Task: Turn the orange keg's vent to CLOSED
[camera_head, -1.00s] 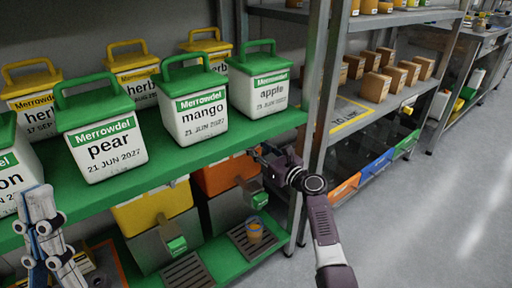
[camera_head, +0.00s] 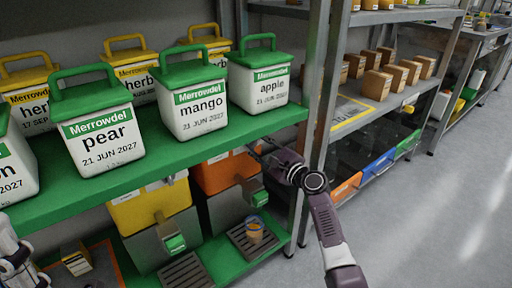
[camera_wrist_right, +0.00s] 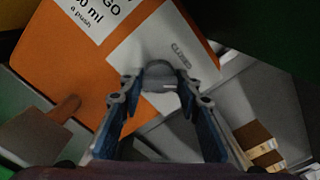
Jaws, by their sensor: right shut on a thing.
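The orange keg (camera_head: 218,174) stands on the lower shelf under the green board, right of the yellow keg. In the right wrist view the orange keg's face (camera_wrist_right: 103,73) fills the upper left and bears a white label panel. The vent (camera_wrist_right: 158,76) is a grey knob on that panel, with small print that looks like CLOSED at its upper right. My right gripper (camera_wrist_right: 160,88) is shut on the vent, one finger on each side. In the head view my right gripper (camera_head: 262,150) is at the keg's upper right, its tips partly hidden. My left gripper (camera_head: 14,262) is cut off at the left edge.
The green shelf (camera_head: 150,157) overhangs the kegs and carries several green-lidded tubs. A yellow keg (camera_head: 150,208) is beside the orange one. A metal post (camera_head: 315,110) rises right of my right gripper.

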